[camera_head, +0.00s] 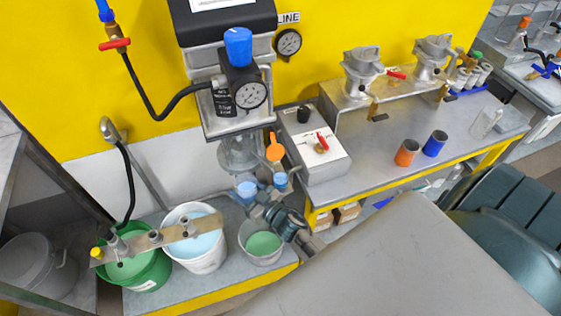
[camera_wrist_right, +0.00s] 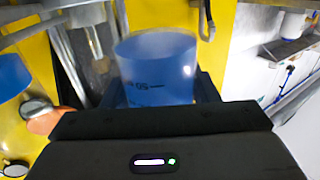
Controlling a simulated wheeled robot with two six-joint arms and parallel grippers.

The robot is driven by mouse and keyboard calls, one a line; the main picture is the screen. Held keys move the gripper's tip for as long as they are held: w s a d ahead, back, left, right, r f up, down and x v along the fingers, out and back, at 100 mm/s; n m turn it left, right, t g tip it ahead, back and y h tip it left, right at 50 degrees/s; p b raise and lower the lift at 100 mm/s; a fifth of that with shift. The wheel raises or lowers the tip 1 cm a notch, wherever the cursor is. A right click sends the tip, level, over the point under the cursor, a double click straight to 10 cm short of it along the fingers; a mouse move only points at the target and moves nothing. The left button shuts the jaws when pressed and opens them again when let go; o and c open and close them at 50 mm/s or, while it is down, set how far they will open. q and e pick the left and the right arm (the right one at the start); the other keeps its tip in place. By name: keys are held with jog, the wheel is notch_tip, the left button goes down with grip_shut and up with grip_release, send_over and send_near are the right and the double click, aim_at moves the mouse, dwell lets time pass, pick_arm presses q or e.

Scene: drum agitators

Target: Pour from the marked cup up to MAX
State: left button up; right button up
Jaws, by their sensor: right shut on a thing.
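My right gripper (camera_head: 264,196) is shut on a translucent blue cup with dark scale marks, which shows upright between the fingers in the right wrist view (camera_wrist_right: 157,66). In the head view two small light-blue shapes, one on the left (camera_head: 247,190) and one on the right (camera_head: 280,180), sit beside this gripper; I cannot tell for sure which is the held cup. The gripper is above a grey bucket (camera_head: 246,257) of green liquid and below a clear vessel (camera_head: 238,154) under the gauge unit. No MAX mark is legible. My left gripper is not in view.
A white bucket (camera_head: 203,265) and a green bucket (camera_head: 150,278) stand left, crossed by a metal bar (camera_head: 165,238). An orange scoop-like part (camera_head: 275,150) is close above the gripper.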

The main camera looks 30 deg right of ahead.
aim_at(254, 178)
jog(key=shift+s+d+f+h, duration=0.1)
jog(key=shift+d+f+h, duration=0.2)
jog(key=shift+f, duration=0.15)
jog(key=shift+m, duration=0.4)
jog(key=shift+d+r+m+t+b, duration=0.25)
jog(key=shift+d+m+b, duration=0.3)
jog(key=shift+m, duration=0.35)
jog(key=shift+d+r+m+t+b, duration=0.2)
jog(key=shift+d+m+b, duration=0.3)
jog(key=shift+m, duration=0.4)
jog(key=r, duration=0.1)
jog(key=r+m+p, duration=0.1)
jog(key=r, duration=0.1)
jog(key=shift+d+r+m+p, duration=0.2)
jog(key=shift+d+m+p, duration=0.1)
jog(key=shift+p, duration=0.1)
jog(key=shift+d+r+m+t, duration=0.2)
jog(key=shift+d+r+m, duration=0.1)
jog(key=shift+r+m, duration=0.2)
jog(key=shift+d+r+m+t, duration=0.15)
jog(key=shift+d+r+m, duration=0.1)
jog(key=shift+r+m, duration=0.25)
jog(key=shift+r, duration=0.2)
jog(key=shift+d+r+m+h+b, duration=0.25)
jog(key=shift+r+m+b, duration=0.2)
jog(key=shift+m, duration=0.55)
jog(key=shift+a+f+m+t+b, duration=0.1)
jog(key=shift+f+m+t+b, duration=0.25)
jog(key=shift+m+b, duration=0.7)
dwell(0.7)
